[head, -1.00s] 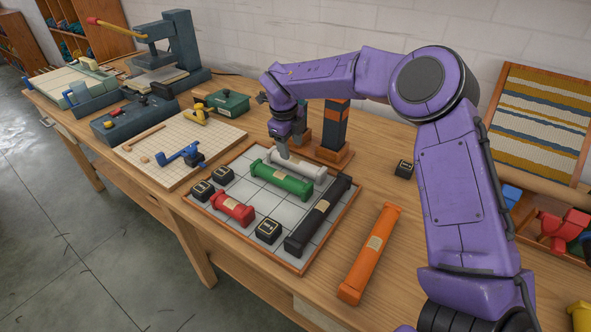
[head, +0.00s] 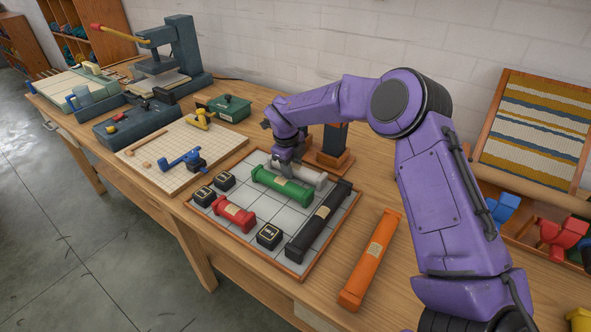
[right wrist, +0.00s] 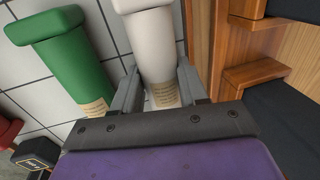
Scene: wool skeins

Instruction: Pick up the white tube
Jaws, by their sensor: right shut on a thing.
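The white tube (head: 308,176) lies at the back of the tiled tray (head: 225,241), beside the green tube (head: 282,187). My right gripper (head: 284,168) reaches down over the white tube and hides part of it. In the right wrist view the fingers (right wrist: 153,92) stand on both sides of the white tube (right wrist: 150,45), shut on it around its paper label. The green tube (right wrist: 62,58) lies to the left there, apart from the fingers. I cannot tell whether the white tube touches the tray. My left gripper is not in view.
On the tray are also a red tube (head: 234,213), a black tube (head: 318,222) and several small black blocks. An orange tube (head: 371,258) lies right of the tray. A wooden stand (head: 333,150) rises close behind my right gripper. A pegboard (head: 150,168) lies to the left.

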